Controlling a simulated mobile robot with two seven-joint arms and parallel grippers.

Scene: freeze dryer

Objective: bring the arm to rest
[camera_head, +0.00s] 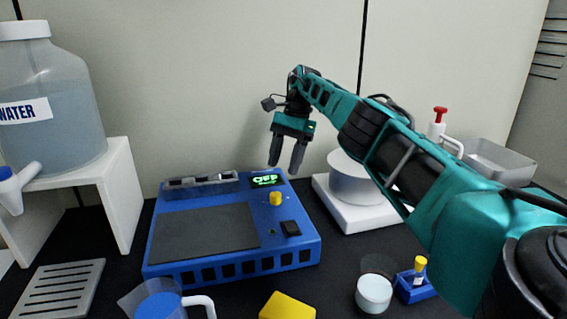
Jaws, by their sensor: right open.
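My right arm (408,160) is teal and black and reaches in from the right edge of the head view. Its gripper (286,164) points down with its two dark fingers apart and nothing between them. It hangs above the right back part of a blue device (235,274). The device has a dark flat top plate, a yellow knob (276,198), a black switch (290,228) and a small display (266,180) with green letters reading "OFF". The fingertips are close to the display in the picture; I cannot tell whether they touch it. My left gripper is not in view.
A water tank (60,100) stands on a white stand (122,190) at the left. A white round-topped unit (352,180) is behind my arm. A pitcher (165,303), yellow sponge (287,306), white-filled beaker (373,293) and blue holder (415,290) line the front. A grey tray (497,160) is back right.

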